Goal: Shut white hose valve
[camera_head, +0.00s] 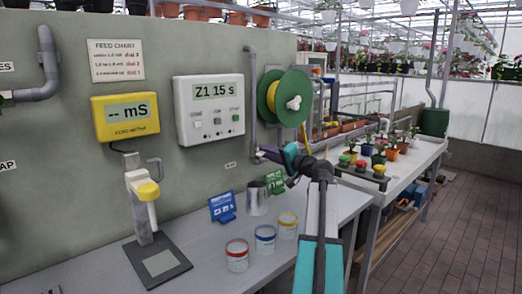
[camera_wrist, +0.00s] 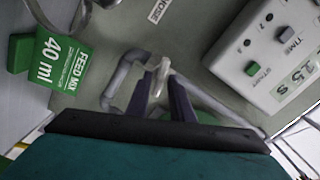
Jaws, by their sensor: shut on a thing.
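The white hose valve handle (camera_wrist: 161,72) shows in the wrist view as a small pale lever on grey pipework against the wall. My gripper (camera_wrist: 160,92) is shut on it, with one dark finger on each side and the handle's tip showing past them. In the head view my gripper (camera_head: 259,153) is at the wall, below the hose reel. There the handle is hidden or too small to make out. The grey pipe (camera_wrist: 115,82) bends beside the handle in the wrist view.
A "HOSE" label (camera_head: 230,165) is on the wall. The hose reel (camera_head: 272,97) hangs above my gripper, and a white timer box (camera_head: 208,108) is left of it. A metal jug (camera_head: 256,198), a green feed card (camera_head: 274,182) and several small tubs (camera_head: 237,255) stand on the bench below.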

